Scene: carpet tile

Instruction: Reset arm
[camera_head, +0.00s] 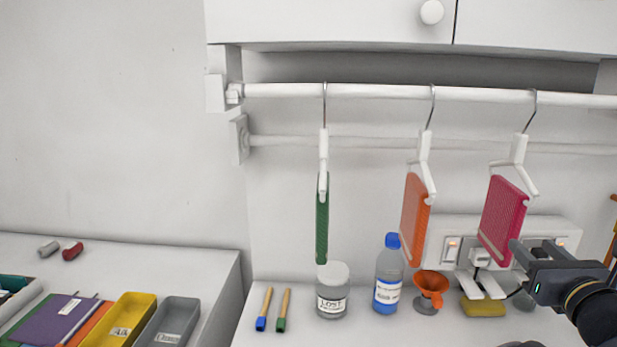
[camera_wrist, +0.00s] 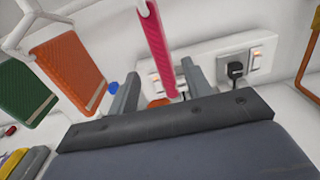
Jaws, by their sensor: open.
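My gripper (camera_head: 516,270) is at the right of the head view, low in front of the wall sockets. Its jaws are apart and nothing is seen held between them. In the wrist view my gripper (camera_wrist: 160,68) shows two grey fingers spread wide. A pink cloth (camera_head: 503,218) hangs from the rail just above my gripper. In the wrist view the pink cloth (camera_wrist: 160,45) appears edge-on between the fingers; I cannot tell whether it touches them.
Green (camera_head: 322,225) and orange (camera_head: 415,220) cloths hang left on the rail (camera_head: 380,92). Below stand a labelled jar (camera_head: 332,295), blue-capped bottle (camera_head: 388,275), orange funnel (camera_head: 430,287) and yellow sponge (camera_head: 482,306). Trays (camera_head: 130,318) fill the left counter's front. The left wall is clear.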

